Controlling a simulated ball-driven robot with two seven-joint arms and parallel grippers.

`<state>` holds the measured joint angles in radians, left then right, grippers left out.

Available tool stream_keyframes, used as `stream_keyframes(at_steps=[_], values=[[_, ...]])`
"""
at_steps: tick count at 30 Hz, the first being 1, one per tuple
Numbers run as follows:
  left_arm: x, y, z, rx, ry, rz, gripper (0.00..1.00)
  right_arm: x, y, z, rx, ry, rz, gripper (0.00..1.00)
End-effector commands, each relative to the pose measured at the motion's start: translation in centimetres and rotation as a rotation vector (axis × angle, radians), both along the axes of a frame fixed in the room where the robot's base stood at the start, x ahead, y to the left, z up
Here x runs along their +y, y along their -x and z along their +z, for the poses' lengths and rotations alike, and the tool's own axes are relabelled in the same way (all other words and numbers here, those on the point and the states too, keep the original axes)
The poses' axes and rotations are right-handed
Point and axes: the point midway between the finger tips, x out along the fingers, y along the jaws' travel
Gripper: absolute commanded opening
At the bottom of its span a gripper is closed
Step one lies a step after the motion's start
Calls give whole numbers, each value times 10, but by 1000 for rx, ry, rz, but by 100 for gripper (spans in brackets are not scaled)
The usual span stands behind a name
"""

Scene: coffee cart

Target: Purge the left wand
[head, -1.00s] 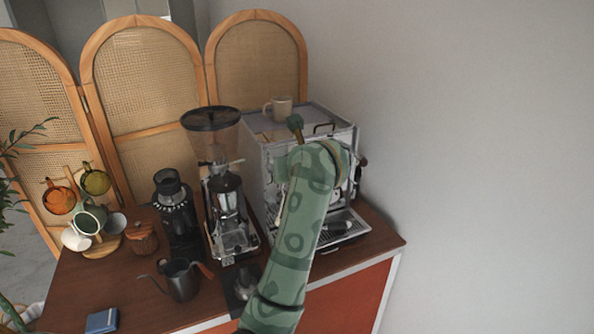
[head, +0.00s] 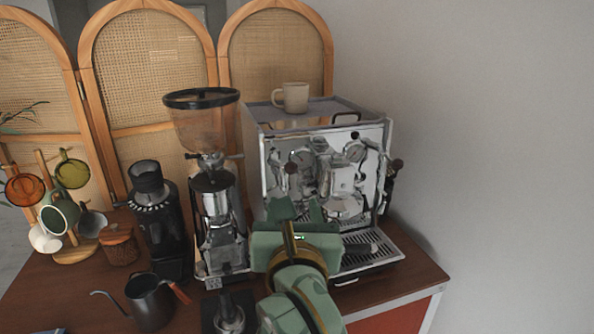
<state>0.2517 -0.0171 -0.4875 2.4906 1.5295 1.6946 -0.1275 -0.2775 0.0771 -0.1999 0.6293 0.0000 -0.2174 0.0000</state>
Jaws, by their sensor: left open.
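The espresso machine (head: 325,165) stands at the right of the cart, its chrome front facing me. A dark knob (head: 291,168) shows on the left of its front and another dark knob (head: 396,164) at its right side. The left steam wand cannot be made out; my left gripper and arm cover the lower left front. My left gripper (head: 297,212) is open, its green fingers pointing at the machine's lower left front. I cannot tell whether it touches anything. My right gripper is not in view.
A grinder (head: 215,195) with a hopper stands close left of my gripper. A smaller black grinder (head: 158,215), a kettle (head: 150,300) and a mug tree (head: 70,255) are further left. A beige mug (head: 292,97) sits on the machine. The drip tray (head: 365,252) is clear.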

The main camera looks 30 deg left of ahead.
Motion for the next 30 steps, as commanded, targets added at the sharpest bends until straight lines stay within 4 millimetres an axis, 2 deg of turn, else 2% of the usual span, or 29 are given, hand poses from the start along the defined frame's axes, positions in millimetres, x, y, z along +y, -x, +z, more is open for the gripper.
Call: stream_keyframes(at_steps=[3, 7, 10, 15, 18, 24, 30], values=[[13, -18, 1, -1, -2, 5, 46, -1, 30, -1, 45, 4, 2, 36], [32, -46, 0, 1, -4, 5, 46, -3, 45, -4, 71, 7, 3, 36], [47, -68, -1, 3, -3, 5, 46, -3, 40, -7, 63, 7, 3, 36], [68, -100, -1, 3, -1, 4, 46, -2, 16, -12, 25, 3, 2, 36], [77, -113, -1, 3, 1, 3, 46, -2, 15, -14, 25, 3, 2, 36], [86, -126, -1, 2, 2, 2, 46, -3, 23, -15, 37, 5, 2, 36], [87, -127, -1, 3, 3, 1, 46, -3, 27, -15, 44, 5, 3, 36]])
